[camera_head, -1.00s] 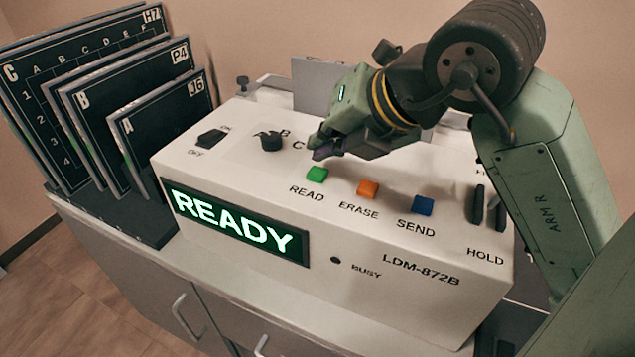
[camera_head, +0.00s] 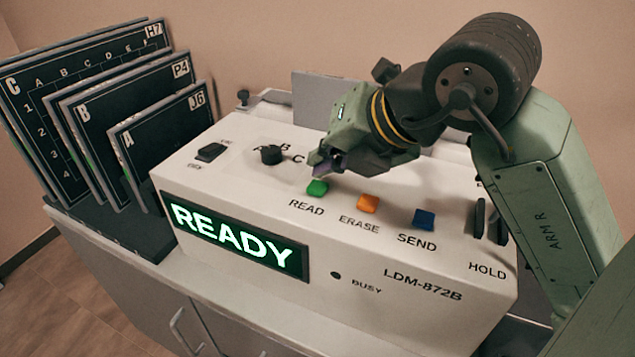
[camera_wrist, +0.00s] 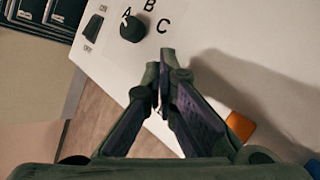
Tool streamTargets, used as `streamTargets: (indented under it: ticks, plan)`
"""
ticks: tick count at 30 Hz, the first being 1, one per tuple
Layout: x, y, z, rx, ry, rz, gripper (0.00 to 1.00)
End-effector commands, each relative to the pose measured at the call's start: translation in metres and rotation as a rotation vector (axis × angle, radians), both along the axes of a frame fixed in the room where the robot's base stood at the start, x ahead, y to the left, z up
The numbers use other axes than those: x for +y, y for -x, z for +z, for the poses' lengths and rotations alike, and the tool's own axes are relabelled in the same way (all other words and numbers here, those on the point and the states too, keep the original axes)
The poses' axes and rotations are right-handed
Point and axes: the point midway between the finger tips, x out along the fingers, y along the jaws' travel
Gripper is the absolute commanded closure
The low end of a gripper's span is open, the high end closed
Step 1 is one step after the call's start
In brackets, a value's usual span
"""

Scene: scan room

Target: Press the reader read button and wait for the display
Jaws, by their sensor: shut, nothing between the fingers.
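The white reader (camera_head: 420,290) stands on a cabinet, marked LDM-872B. Its display (camera_head: 236,236) glows green with READY. The green READ button (camera_head: 317,187) is on the sloped top, left of the orange ERASE button (camera_head: 368,203) and blue SEND button (camera_head: 423,219). My gripper (camera_head: 321,172) is shut and empty, its fingertips close above and behind the READ button. I cannot tell whether they touch it. In the wrist view my closed fingers (camera_wrist: 160,68) hide the READ button; the ERASE button (camera_wrist: 240,126) shows at their right. The BUSY light (camera_head: 335,275) is dark.
A black selector knob (camera_head: 271,154) marked A, B, C and an on/off switch (camera_head: 211,152) are left of my gripper. HOLD levers (camera_head: 479,217) stand at the right. A rack (camera_head: 105,225) of black lettered plates is left of the reader.

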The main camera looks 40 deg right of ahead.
Motion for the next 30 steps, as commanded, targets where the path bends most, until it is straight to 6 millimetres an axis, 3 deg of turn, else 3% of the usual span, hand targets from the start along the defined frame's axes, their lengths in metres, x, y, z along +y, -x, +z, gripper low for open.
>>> streamTargets:
  ticks: [30]
  plan:
    - [0.0000, 0.0000, -0.0085, 0.000, 0.000, 0.000, 1.00]
